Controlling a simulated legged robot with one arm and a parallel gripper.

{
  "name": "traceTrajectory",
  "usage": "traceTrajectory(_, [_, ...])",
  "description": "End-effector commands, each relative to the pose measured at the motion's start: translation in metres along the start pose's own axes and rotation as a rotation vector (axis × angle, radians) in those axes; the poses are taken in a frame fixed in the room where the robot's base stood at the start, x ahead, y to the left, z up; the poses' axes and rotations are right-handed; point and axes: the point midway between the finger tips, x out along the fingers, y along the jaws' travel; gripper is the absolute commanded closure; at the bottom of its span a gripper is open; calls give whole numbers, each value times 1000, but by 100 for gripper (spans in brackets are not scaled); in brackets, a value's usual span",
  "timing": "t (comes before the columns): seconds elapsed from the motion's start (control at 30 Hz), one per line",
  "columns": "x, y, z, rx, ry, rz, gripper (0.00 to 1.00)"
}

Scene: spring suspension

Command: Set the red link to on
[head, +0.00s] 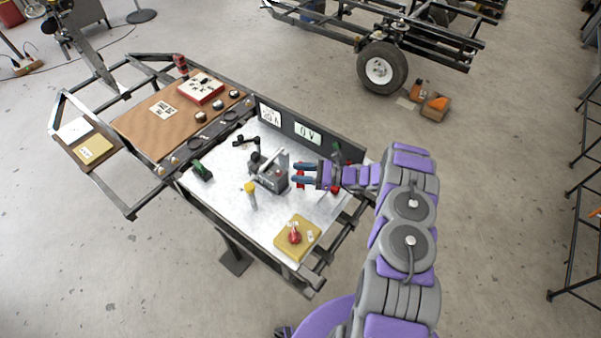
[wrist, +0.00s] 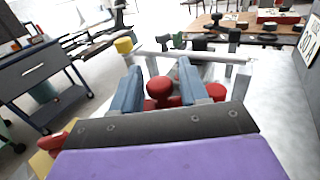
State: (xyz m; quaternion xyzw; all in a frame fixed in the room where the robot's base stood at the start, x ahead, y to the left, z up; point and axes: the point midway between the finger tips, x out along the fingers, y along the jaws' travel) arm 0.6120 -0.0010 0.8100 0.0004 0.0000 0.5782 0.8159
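My gripper (head: 293,173) reaches from the right over the metal table, its two blue fingers apart beside a grey block device (head: 270,180). In the wrist view, a red round-topped knob (wrist: 160,88) shows between the open fingers (wrist: 160,68). I cannot tell if either finger touches it. A second red knob (wrist: 215,91) shows just right of the right finger. In the head view, a red part (head: 299,172) shows by the fingers, and another (head: 335,189) lies under my wrist. Which red part is the link, and its setting, I cannot tell.
A yellow plate with a red part (head: 294,237) sits at the table's front corner. A yellow-topped post (head: 250,190) and a green part (head: 203,171) stand on the metal top (head: 225,185). A dark panel (head: 330,140) edges the back. A pale bar (wrist: 195,55) spans beyond the fingertips.

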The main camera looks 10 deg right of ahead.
Motion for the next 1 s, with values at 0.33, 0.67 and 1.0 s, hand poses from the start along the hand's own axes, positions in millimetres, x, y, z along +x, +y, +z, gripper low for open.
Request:
traceTrajectory(0.33, [0,0,0,0,0,-1,90])
traceTrajectory(0.67, [0,-1,0,-1,0,-2,100])
traceTrajectory(1.0, [14,4,1,1,-1,-2,100])
